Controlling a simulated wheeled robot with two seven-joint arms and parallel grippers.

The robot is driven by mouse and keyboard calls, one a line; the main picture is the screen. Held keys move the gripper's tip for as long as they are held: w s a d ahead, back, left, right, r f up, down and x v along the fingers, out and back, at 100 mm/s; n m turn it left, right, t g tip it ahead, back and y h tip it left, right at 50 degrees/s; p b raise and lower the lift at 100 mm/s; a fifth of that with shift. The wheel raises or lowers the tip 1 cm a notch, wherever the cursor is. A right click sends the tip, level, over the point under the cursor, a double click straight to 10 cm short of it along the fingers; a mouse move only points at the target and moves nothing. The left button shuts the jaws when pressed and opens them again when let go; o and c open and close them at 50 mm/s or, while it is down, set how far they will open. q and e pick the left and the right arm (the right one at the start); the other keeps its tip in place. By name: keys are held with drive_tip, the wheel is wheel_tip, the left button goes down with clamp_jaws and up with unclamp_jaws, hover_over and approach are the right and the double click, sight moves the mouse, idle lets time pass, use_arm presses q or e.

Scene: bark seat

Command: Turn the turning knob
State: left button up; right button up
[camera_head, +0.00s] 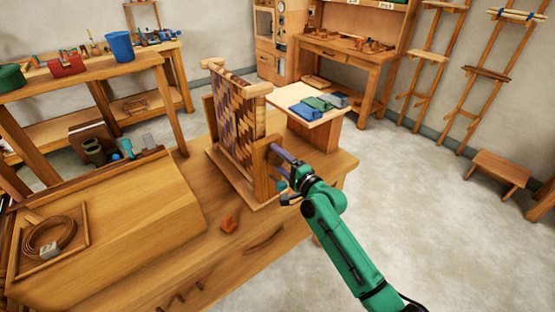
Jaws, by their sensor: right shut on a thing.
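A wooden frame with a woven checker panel (232,118) stands upright on the workbench. On its right side post is the turning knob, seen as a purple-blue bar (281,153) sticking out to the right. My right gripper (289,172), on the green arm, is at this bar and shut on it. The fingers are small and partly hidden, so the exact contact is hard to see. A small teal piece (282,186) shows just below the gripper. My left gripper is out of view.
Folded cloths (317,104) lie on a stand behind.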

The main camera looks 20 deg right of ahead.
drive_tip(key=n, duration=0.4)
drive_tip(key=shift+n, duration=0.3)
drive_tip(key=n, duration=0.4)
drive_tip(key=shift+n, duration=0.3)
drive_tip(key=n, duration=0.4)
drive_tip(key=shift+n, duration=0.3)
drive_tip(key=n, duration=0.4)
drive_tip(key=shift+n+b, duration=0.3)
drive_tip(key=o, duration=1.4)
